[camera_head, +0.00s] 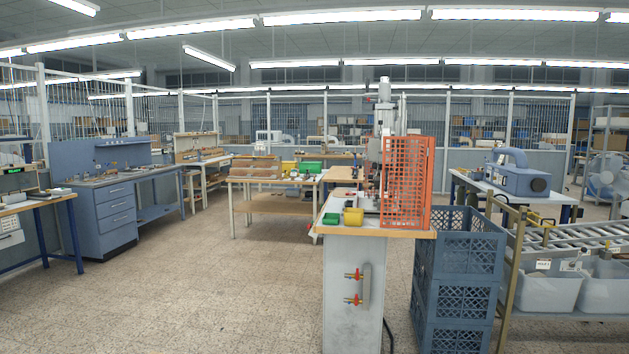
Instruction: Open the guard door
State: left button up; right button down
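The guard door is an orange mesh panel (408,182) on the right side of the stamping machine (383,130), which stands on a bench with a wooden top (340,228). The orange mesh stands upright at the bench's front right edge. I cannot tell from here which edge is hinged or how far the door is open. The machine's working area behind the mesh is partly hidden. Neither of my grippers shows in the head view.
Stacked blue crates (458,270) stand right of the machine bench, beside a roller conveyor (580,236) with grey bins (548,288). The floor (220,290) to the left is clear.

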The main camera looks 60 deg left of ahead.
aim_at(404, 184)
jog(key=u, duration=1.8)
jog(key=i, duration=3.3)
jog(key=z, duration=0.55)
